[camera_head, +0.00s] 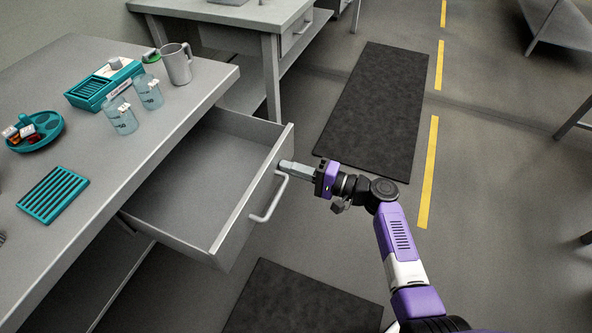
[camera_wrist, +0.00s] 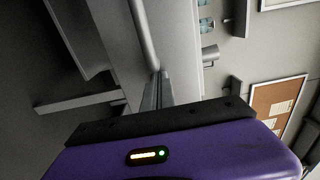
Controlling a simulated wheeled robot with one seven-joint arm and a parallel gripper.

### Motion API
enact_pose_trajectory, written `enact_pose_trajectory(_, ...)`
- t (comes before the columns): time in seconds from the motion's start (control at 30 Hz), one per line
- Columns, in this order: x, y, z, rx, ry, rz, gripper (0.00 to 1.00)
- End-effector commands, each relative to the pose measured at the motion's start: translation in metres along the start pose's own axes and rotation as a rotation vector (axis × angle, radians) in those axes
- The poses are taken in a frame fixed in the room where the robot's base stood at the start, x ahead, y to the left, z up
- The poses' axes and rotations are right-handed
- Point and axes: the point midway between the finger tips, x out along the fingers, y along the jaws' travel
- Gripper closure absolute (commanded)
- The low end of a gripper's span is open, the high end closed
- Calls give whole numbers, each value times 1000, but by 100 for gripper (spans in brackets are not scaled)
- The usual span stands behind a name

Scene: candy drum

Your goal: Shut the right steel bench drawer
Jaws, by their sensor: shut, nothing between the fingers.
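The right steel bench drawer (camera_head: 190,190) stands pulled well out from under the bench top in the head view, and its inside looks empty. A bar handle (camera_head: 269,200) is on its front panel. My gripper (camera_head: 284,166) is shut and empty, with its fingertips at the upper far end of the handle, close to the drawer front. Whether they touch cannot be told. In the wrist view the shut fingers (camera_wrist: 157,92) point at the drawer front beside the handle bar (camera_wrist: 143,35).
On the bench top (camera_head: 100,170) are a teal rack (camera_head: 104,84), two beakers (camera_head: 121,115), a metal mug (camera_head: 177,63), a round teal tray (camera_head: 35,131) and a slotted teal tray (camera_head: 53,194). Dark mats (camera_head: 375,110) lie on the floor. Another bench (camera_head: 245,15) stands behind.

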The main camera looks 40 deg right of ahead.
Motion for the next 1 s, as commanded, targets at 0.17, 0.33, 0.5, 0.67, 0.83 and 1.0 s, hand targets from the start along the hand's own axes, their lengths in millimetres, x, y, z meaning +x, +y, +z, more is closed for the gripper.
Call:
enact_pose_trajectory(0.17,45,5,2,-4,-6,-2,100)
enact_pose_trajectory(0.33,103,7,2,-5,-8,-3,100)
enact_pose_trajectory(0.5,161,7,2,-4,-6,-5,100)
enact_pose_trajectory(0.67,205,7,1,-3,-4,-3,100)
enact_pose_trajectory(0.83,241,5,1,0,-3,-2,100)
enact_pose_trajectory(1.0,264,3,1,0,-2,-1,100)
